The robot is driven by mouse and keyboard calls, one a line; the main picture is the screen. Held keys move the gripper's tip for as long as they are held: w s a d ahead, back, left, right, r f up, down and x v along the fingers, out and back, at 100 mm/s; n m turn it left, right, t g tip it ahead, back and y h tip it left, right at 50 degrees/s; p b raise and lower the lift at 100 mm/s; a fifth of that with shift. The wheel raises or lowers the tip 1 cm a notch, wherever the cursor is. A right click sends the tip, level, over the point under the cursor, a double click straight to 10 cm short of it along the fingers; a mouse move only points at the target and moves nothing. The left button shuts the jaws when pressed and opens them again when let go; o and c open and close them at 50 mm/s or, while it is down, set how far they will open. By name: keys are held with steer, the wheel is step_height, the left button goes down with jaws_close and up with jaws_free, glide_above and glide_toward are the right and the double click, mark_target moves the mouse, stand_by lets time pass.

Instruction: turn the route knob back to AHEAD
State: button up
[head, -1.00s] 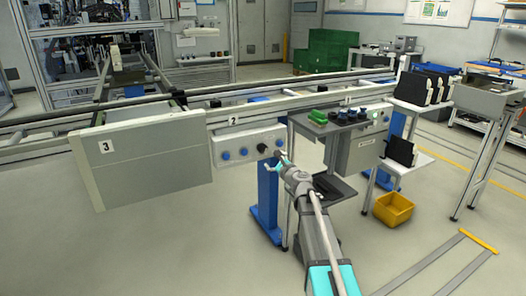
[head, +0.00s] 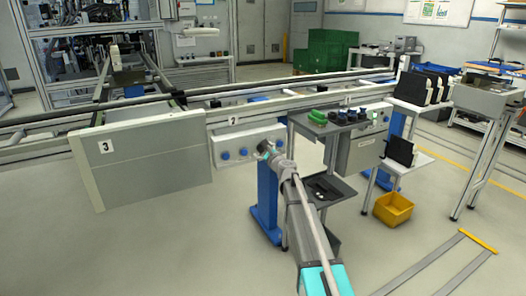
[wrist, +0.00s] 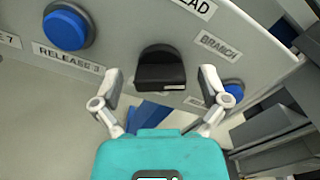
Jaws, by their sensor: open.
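The route knob (wrist: 161,70) is a black knob on the grey control panel (wrist: 240,50), seen in the wrist view between my fingers. A label ending in "EAD" (wrist: 196,7) is above it and a "BRANCH" label (wrist: 219,46) lies to its upper right. A small white mark shows at the knob's lower right edge. My gripper (wrist: 161,88) is open, with one finger on each side of the knob, apart from it. In the head view my gripper (head: 264,148) is in front of the panel (head: 240,140) and hides the knob.
Another blue button (wrist: 234,90) is at the right. A blue post (head: 268,195) stands below the panel. A grey cart (head: 325,122) with small parts stands close to the right.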

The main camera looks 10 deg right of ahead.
steer(key=c, duration=1.1)
steer(key=shift+a, duration=0.1)
steer(key=shift+c, duration=0.3)
steer(key=shift+n, duration=0.5)
steer(key=n, duration=1.1)
